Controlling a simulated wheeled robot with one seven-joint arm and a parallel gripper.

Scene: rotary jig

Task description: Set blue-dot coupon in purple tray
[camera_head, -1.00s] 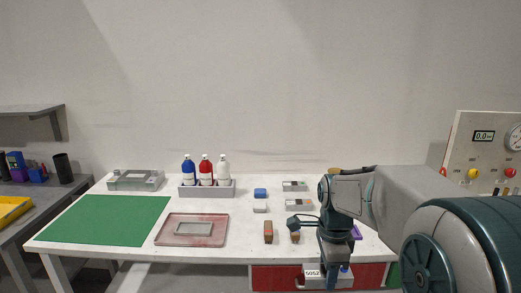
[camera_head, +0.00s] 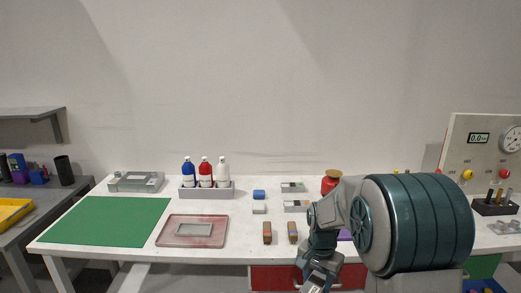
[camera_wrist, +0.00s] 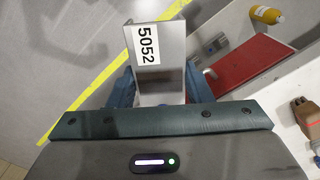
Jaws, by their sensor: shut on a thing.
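My gripper (camera_wrist: 160,92) is shut on a grey metal coupon (camera_wrist: 160,77) with a white label reading 5052, held between the two fingers. In the head view my gripper (camera_head: 316,282) is low at the bench's front edge, and the coupon is hard to make out there. A small purple patch (camera_head: 344,235), perhaps the purple tray, shows behind my arm; most of it is hidden.
The white bench (camera_head: 130,251) has a red drawer front (camera_head: 272,279) below, also seen with its handle in the wrist view (camera_wrist: 255,60). A red-rimmed tray (camera_head: 170,243), green mat (camera_head: 105,220), bottle rack (camera_head: 205,192) and small blocks stand on it. A gauge panel (camera_head: 480,150) stands at right.

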